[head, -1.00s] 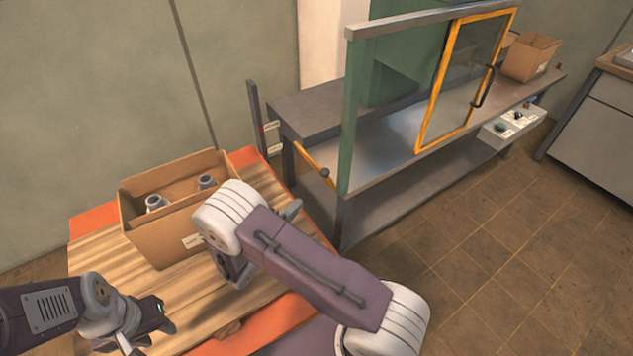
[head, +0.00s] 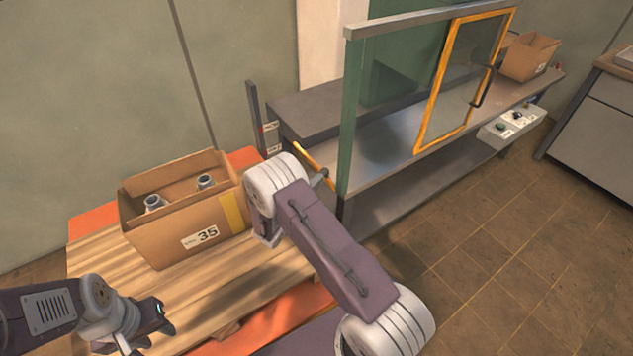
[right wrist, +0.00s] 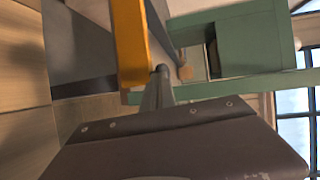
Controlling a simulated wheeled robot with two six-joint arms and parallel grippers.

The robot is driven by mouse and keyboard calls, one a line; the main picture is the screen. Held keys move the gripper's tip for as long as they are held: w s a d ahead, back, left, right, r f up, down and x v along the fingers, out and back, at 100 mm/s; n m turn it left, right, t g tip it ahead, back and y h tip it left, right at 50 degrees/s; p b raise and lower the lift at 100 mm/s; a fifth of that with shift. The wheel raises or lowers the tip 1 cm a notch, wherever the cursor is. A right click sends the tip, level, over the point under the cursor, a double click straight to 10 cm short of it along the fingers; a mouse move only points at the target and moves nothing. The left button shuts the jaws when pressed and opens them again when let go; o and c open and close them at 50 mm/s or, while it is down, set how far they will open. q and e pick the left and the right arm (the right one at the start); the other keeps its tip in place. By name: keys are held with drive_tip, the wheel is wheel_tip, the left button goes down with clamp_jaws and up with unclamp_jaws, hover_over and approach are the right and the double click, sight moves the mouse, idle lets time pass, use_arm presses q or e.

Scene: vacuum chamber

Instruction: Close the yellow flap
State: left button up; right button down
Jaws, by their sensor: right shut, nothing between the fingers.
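The yellow flap (head: 309,158) shows as a narrow slanted strip at the left end of the metal bench, partly hidden behind my right arm. In the right wrist view the flap (right wrist: 131,45) is a broad yellow bar. My right gripper (head: 318,179) is shut and empty, at the flap's lower front end. In the right wrist view its fingertips (right wrist: 160,78) are close beside the flap's end; I cannot tell whether they touch. My left gripper (head: 148,328) is over the pallet at the lower left; its jaw gap is unclear.
A cardboard box (head: 165,237) marked 35, holding grey parts, stands on the wooden pallet (head: 105,277). A green post (head: 347,120) rises beside the flap. A yellow-framed glass door (head: 432,110), a control panel (head: 512,123) and another box (head: 528,57) are further right. Tiled floor is clear at right.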

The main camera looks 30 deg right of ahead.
sight(323, 172)
drive_tip(key=d+r+y+p, duration=0.1)
drive_tip(key=p, duration=0.1)
drive_tip(key=d+r+p, duration=0.1)
drive_tip(key=p, duration=0.2)
drive_tip(key=shift+w+d+r+m+g+y, duration=0.1)
drive_tip(key=shift+r+m+g+y, duration=0.3)
drive_tip(key=shift+w+d+f+y+p, duration=0.15)
drive_tip(key=shift+d+y+p, duration=0.35)
drive_tip(key=shift+d, duration=0.75)
